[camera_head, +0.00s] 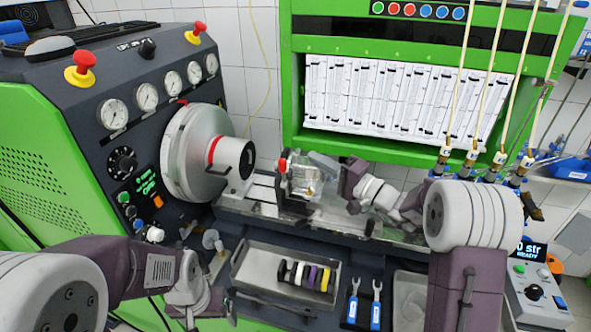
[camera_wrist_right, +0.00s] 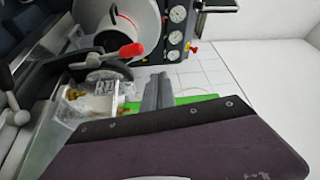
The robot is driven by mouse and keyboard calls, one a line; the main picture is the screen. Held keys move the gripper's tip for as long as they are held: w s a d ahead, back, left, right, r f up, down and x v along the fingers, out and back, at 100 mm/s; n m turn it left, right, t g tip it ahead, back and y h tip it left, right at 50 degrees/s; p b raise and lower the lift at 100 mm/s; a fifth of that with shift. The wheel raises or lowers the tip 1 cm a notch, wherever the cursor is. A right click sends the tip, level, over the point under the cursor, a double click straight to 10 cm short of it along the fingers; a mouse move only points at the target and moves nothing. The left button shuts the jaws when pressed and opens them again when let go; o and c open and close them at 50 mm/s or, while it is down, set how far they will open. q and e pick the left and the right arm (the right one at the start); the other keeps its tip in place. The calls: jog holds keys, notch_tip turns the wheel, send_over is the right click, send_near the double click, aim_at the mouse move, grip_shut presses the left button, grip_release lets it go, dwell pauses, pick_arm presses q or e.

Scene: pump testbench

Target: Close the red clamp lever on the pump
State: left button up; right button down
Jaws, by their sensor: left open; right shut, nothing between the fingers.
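The pump (camera_head: 305,181), a clear block with brassy parts inside, sits on the bench rail; it also shows in the right wrist view (camera_wrist_right: 95,98). The red clamp lever (camera_head: 282,164) has its red knob at the pump's upper left. My left gripper (camera_head: 219,303) is open, low at the left near the tray.
A large grey flywheel (camera_head: 194,153) with a red mark stands left of the pump. A tray (camera_head: 247,272) with several coloured rings lies in front, with two blue-handled wrenches (camera_head: 352,305) beside it. Tubes with metal ends (camera_head: 471,158) hang at the right.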

aim_at(284, 174)
notch_tip(284, 174, down, 4)
jog(key=w+d+m+h, duration=0.1)
jog(key=d, duration=0.2)
jog(key=w+a+p, duration=0.3)
jog(key=a+p, duration=0.2)
jog(key=a, duration=0.4)
jog(key=shift+w+t, duration=0.2)
jog(key=shift+t, duration=0.1)
jog(key=shift+w, duration=0.1)
